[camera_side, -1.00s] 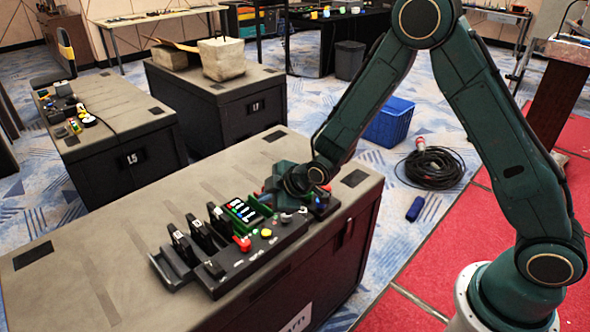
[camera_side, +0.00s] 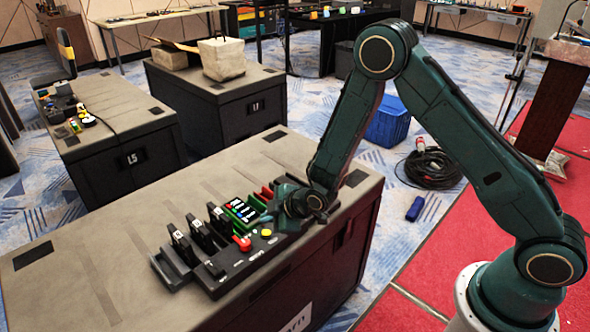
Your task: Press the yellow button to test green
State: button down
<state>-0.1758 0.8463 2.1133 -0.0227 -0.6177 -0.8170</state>
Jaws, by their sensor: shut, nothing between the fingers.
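The yellow button (camera_side: 266,233) is a small round knob on the front part of the dark test panel (camera_side: 236,262). It shows clear of my arm. My gripper (camera_side: 268,215) is shut and empty, low over the right part of the panel. Its tip is just above and slightly right of the yellow button in the picture, and I cannot tell its height. A green-framed rack (camera_side: 241,212) with small coloured and white pieces stands behind the button. A red knob (camera_side: 242,243) sits left of the button. My wrist hides the panel's right end.
Several black upright modules (camera_side: 198,233) stand at the panel's left. The panel is on a large grey-topped case (camera_side: 95,262) with free room at left. A blue crate (camera_side: 388,124) and a coiled cable (camera_side: 433,167) lie on the floor behind.

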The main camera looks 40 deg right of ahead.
jog(key=shift+f, duration=1)
jog(key=shift+f, duration=0.9)
dwell(2.7)
jog(key=shift+r, duration=0.8)
jog(key=shift+r, duration=0.25)
jog(key=shift+r, duration=2.35)
jog(key=shift+r, duration=0.1)
